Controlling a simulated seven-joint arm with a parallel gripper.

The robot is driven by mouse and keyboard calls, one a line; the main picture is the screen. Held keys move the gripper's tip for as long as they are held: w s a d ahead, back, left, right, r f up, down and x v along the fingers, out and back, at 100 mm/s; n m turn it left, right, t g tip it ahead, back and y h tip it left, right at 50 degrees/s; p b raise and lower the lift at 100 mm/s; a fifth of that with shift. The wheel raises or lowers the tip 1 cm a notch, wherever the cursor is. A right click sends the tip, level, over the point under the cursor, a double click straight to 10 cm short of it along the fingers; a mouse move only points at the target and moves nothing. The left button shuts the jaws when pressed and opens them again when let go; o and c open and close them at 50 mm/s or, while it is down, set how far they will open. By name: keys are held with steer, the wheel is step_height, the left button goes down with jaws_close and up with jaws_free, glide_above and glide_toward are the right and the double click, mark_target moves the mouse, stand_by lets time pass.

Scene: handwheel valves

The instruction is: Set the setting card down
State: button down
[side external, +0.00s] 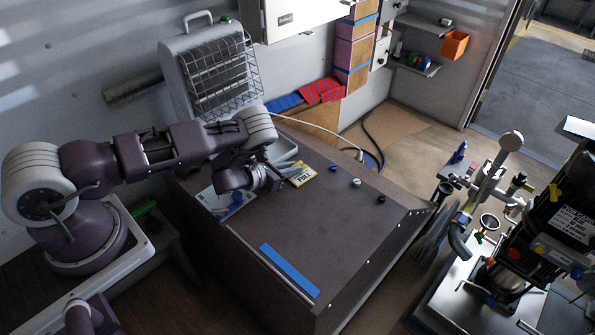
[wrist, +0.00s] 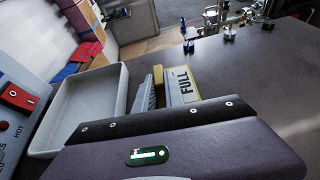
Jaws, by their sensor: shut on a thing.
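The setting card (side external: 302,175) is white with a yellow edge and reads FULL. It is at the far side of the dark bench top (side external: 320,225), beside my gripper (side external: 272,180). In the wrist view the card (wrist: 182,86) is just right of my gripper's fingertips (wrist: 155,85), its print facing up toward the camera. My gripper is shut on the card; the pinched part is mostly hidden by the fingers and the wrist housing. I cannot tell whether the card touches the bench.
A shallow pale tray (wrist: 88,108) lies left of the fingers. Small knobs (side external: 357,183) stand right of the card. A blue strip (side external: 290,270) lies near the front edge. The bench's middle is clear.

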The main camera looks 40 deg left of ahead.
steer(key=r, duration=0.9)
steer(key=shift+a+r, duration=0.25)
steer(key=shift+r, duration=0.05)
steer(key=a+r+n+y, duration=0.1)
steer(key=a+n+y, duration=0.35)
steer(key=a, duration=0.75)
steer(key=shift+g+y, duration=0.3)
steer(key=shift+y, duration=0.25)
steer(key=f, duration=0.3)
steer(key=a+f, duration=0.1)
steer(key=f, duration=0.5)
steer(key=shift+s+a+f, duration=0.2)
steer(key=shift+s+f, duration=0.1)
steer(key=shift+s, duration=0.05)
steer(key=c, duration=1.8)
jaws_free()
steer(key=shift+f, duration=0.15)
steer(key=shift+c, duration=0.2)
steer(key=o, duration=0.4)
steer(key=shift+o, duration=0.2)
